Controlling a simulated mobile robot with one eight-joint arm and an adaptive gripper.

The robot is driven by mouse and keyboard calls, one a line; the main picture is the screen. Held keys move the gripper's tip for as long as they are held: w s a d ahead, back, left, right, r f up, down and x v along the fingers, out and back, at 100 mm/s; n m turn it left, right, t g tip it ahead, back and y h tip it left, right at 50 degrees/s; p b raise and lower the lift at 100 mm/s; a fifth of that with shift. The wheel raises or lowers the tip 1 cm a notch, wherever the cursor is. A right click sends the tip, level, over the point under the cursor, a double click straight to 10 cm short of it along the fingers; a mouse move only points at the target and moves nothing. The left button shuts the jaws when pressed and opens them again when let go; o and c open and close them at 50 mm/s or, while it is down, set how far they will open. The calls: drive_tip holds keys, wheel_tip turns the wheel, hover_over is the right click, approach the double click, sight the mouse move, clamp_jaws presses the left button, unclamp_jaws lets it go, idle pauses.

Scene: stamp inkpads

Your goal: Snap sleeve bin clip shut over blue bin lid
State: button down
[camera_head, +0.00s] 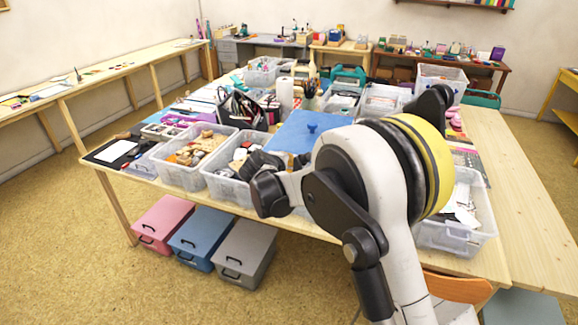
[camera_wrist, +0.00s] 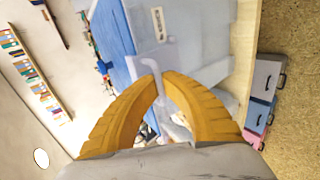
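The blue bin lid (camera_head: 306,132), flat with a small blue knob, lies on a clear bin at the table's middle in the head view. In the wrist view the lid (camera_wrist: 112,45) is at the upper left, and the pale bin wall with a small label is beside it. A pale, translucent clip (camera_wrist: 149,62) stands out from the bin's side, away from the lid. My gripper (camera_wrist: 160,79) has its two yellow fingertips close together at this clip, with part of it showing between them. Whether they grip it is unclear. My arm hides the gripper in the head view.
Open clear bins (camera_head: 183,172) of supplies stand along the table's front edge, close together. Pink, blue and grey lidded boxes (camera_head: 243,250) sit on the floor below. The table's right end (camera_head: 520,190) is bare, and the floor at left is free.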

drive_tip(key=shift+w+r, duration=0.1)
idle(0.3)
drive_tip(key=c, duration=1.8)
unclamp_jaws()
drive_tip(key=shift+c, duration=0.2)
drive_tip(key=v, duration=1.2)
drive_tip(key=shift+r, duration=0.2)
drive_tip(key=shift+d, duration=0.1)
